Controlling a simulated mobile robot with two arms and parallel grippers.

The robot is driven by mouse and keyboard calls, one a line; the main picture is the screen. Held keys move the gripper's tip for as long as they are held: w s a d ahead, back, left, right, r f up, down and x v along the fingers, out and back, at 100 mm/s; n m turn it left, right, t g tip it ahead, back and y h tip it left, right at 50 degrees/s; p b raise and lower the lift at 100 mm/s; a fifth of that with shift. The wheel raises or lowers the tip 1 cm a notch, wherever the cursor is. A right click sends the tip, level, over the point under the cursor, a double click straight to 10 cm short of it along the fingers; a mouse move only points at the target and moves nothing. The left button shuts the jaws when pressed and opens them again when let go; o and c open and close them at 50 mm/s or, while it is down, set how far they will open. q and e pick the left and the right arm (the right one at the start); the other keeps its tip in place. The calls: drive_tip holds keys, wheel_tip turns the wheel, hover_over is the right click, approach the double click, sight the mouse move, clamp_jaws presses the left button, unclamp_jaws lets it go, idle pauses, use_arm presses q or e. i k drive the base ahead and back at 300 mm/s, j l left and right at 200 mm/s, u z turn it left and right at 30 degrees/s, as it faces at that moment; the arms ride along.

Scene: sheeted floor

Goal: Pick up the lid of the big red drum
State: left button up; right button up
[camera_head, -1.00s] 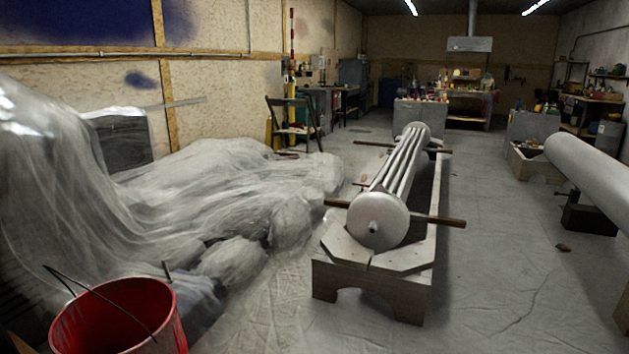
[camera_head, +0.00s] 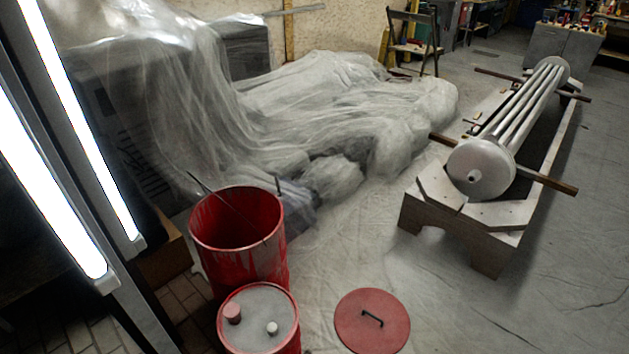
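A round red lid (camera_head: 360,325) with a dark bar handle lies flat on the sheeted floor at the bottom centre. The big red drum (camera_head: 240,250) stands open-topped to the left of it, with thin dark sticks or a wire handle at its rim. A smaller red drum (camera_head: 262,318) with a grey top and two caps stands in front of the big drum, between it and the lid's left side. Neither of my grippers is in view.
Plastic-covered heaps (camera_head: 340,110) fill the left and back. A metal roller assembly on a wooden cradle (camera_head: 480,225) stands at right. A folding chair (camera_head: 413,38) is at the back. Bright tube lights (camera_head: 50,185) stand at the left edge. The floor right of the lid is clear.

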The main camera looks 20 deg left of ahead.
sight(368, 320)
drive_tip(key=u, duration=1)
drive_tip(key=z, duration=1.2)
drive_tip(key=l+z, duration=0.15)
drive_tip(key=z, duration=0.3)
drive_tip(key=l+z, duration=0.15)
drive_tip(key=z, duration=0.25)
drive_tip(key=k+l+z, duration=0.1)
drive_tip(key=z, duration=0.35)
drive_tip(key=l+z, duration=0.15)
drive_tip(key=z, duration=0.25)
drive_tip(key=i+l, duration=0.5)
drive_tip(key=l, duration=0.25)
drive_tip(key=i+l, duration=0.3)
drive_tip(key=i+u, duration=0.8)
drive_tip(key=i+l+u, duration=0.2)
drive_tip(key=u, duration=0.15)
drive_tip(key=i+j+u, duration=0.1)
drive_tip(key=u, duration=0.35)
drive_tip(key=i+u, duration=0.55)
drive_tip(key=u, duration=0.35)
drive_tip(key=i+l+u, duration=0.15)
drive_tip(key=u, duration=0.3)
drive_tip(key=i+l+u, duration=0.2)
drive_tip(key=u, duration=0.25)
drive_tip(key=i+l+u, duration=0.25)
drive_tip(key=u, duration=0.2)
